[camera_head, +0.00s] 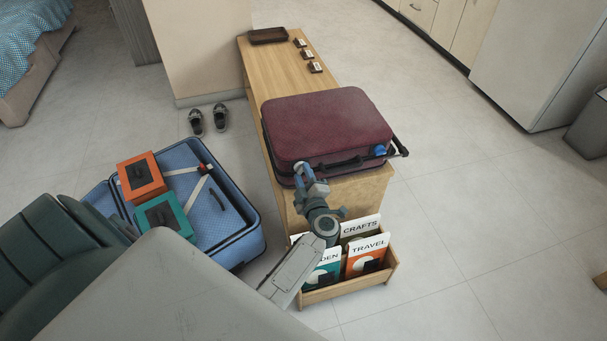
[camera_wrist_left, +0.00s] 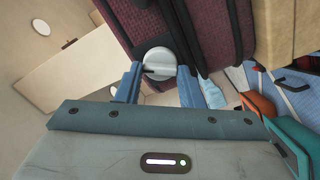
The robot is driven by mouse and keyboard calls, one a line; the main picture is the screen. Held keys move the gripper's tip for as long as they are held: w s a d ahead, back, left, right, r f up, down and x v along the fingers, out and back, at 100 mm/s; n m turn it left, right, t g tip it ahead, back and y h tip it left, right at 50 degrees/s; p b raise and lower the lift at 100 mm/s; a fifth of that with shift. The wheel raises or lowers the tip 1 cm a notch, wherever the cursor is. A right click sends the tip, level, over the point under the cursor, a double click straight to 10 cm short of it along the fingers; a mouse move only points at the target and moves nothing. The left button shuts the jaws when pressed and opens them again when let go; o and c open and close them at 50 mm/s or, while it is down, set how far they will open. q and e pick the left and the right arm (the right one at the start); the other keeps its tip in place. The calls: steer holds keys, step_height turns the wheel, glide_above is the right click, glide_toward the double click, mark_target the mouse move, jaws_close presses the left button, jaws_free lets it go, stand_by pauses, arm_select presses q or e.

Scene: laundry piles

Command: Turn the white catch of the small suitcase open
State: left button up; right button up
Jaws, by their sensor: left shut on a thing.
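The small maroon suitcase (camera_head: 330,122) lies flat on the wooden bench, its dark handle (camera_head: 338,162) on the near side. Its white catch (camera_wrist_left: 158,58) shows in the left wrist view as a round disc with a raised bar, on the suitcase's side. In the head view my gripper hides it. A blue catch (camera_head: 380,150) sits at the near right corner. My left gripper (camera_head: 308,172) is at the near left part of that side. In the left wrist view my left gripper (camera_wrist_left: 159,78) has its blue fingers on both sides of the white catch, shut on it. My right gripper is not in view.
The bench (camera_head: 283,62) holds a brown tray (camera_head: 268,35) and small dark blocks at its far end. A wooden box of cards (camera_head: 347,286) stands at its near end. An open blue suitcase (camera_head: 240,240) with orange and teal boxes lies left.

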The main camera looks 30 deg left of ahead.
arm_select(q)
steer(key=n, duration=0.3)
steer(key=shift+f, duration=0.1)
steer(key=shift+n+b, duration=0.35)
steer(key=shift+n, duration=1.05)
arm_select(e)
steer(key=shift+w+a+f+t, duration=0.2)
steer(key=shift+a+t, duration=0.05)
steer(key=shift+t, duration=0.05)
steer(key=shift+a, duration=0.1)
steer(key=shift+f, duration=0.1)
arm_select(q)
steer(key=o, duration=1)
